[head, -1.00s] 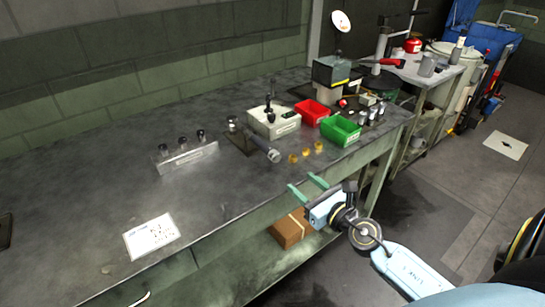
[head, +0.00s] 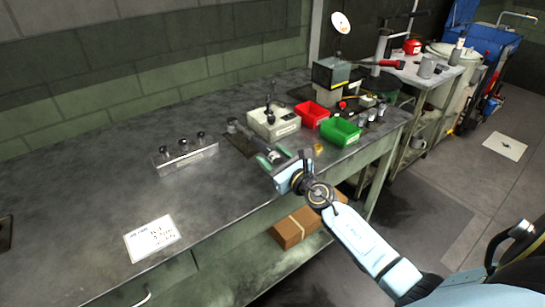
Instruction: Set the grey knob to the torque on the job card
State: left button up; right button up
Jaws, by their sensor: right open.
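The grey knob (head: 273,156) is at the near end of a grey cylindrical tool lying on a dark plate (head: 240,143) on the bench. The white job card (head: 151,238) lies flat at the front left of the bench; its writing is too small to read. My right gripper (head: 285,158) is open, with one green finger on each side of the knob end in the picture. I cannot tell whether either finger touches it. The knob's scale is not readable. My left gripper is not in view.
A white box with a black lever (head: 274,122), a red bin (head: 311,115) and a green bin (head: 341,132) stand behind the gripper. A brass piece (head: 318,149) lies to its right. A metal rack with black-topped pieces (head: 185,156) stands left. The bench's middle is clear.

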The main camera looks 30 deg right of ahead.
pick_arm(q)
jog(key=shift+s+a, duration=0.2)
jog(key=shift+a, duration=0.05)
pick_arm(e)
jog(key=shift+w, duration=0.25)
jog(key=c, duration=1)
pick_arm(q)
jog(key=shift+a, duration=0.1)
